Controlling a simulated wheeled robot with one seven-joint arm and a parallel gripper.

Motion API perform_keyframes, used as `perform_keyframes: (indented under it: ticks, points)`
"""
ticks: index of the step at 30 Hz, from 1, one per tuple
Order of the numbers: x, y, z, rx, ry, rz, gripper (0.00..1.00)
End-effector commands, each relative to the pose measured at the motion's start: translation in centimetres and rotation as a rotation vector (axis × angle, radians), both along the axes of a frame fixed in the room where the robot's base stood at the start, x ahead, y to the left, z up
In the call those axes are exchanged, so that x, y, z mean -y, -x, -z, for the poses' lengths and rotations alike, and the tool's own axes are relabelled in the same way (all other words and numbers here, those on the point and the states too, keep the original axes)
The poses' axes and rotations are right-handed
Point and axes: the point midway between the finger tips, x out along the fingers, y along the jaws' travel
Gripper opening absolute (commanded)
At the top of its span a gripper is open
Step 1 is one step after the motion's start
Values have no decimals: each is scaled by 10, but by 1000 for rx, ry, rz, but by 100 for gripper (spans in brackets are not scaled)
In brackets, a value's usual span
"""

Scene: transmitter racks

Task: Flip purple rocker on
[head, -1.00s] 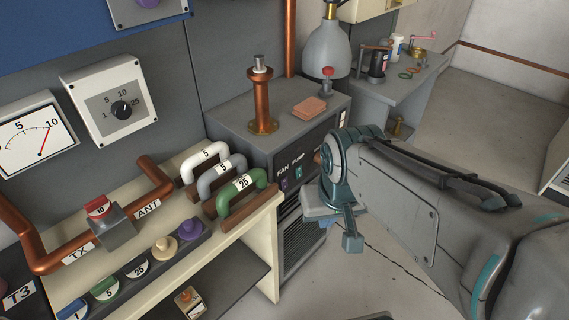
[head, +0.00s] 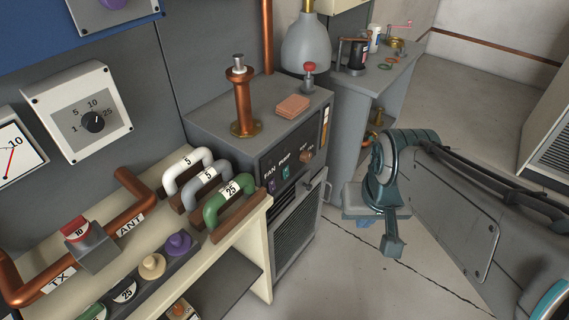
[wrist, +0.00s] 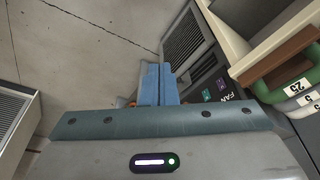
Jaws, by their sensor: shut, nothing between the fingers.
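The purple rocker (head: 271,186) is small and sits under the FAN label on the grey cabinet's front panel. It also shows in the wrist view (wrist: 221,84), to the right of my fingers. A teal rocker (head: 286,172) sits beside it under the PUMP label. The rocker's tilt is too small to read. My gripper (wrist: 158,68) has its two blue fingers together, with nothing between them. In the head view it is right of the cabinet front, clear of the panel, and its fingers are mostly hidden by the wrist.
The cream bench (head: 258,240) with white, grey and green handles (head: 232,203) juts out left of the panel. A vented door (head: 297,232) is below. Open floor (head: 350,285) lies in front.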

Motion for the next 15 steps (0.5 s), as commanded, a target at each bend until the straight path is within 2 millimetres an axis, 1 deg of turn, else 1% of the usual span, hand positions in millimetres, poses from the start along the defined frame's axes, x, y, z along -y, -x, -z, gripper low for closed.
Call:
perform_keyframes:
  ticks: [2, 5, 8, 9, 11, 13, 15]
  points:
    - [-2, 1, 7, -23, -24, 18, 0]
    - [-11, 5, 28, -99, -105, 81, 0]
    - [-30, 11, 58, -232, -252, 196, 0]
    - [-39, 12, 70, -296, -326, 256, 0]
    - [-54, 13, 87, -395, -442, 355, 0]
    - [-72, 10, 101, -505, -582, 475, 0]
    - [-87, 2, 114, -606, -719, 597, 0]
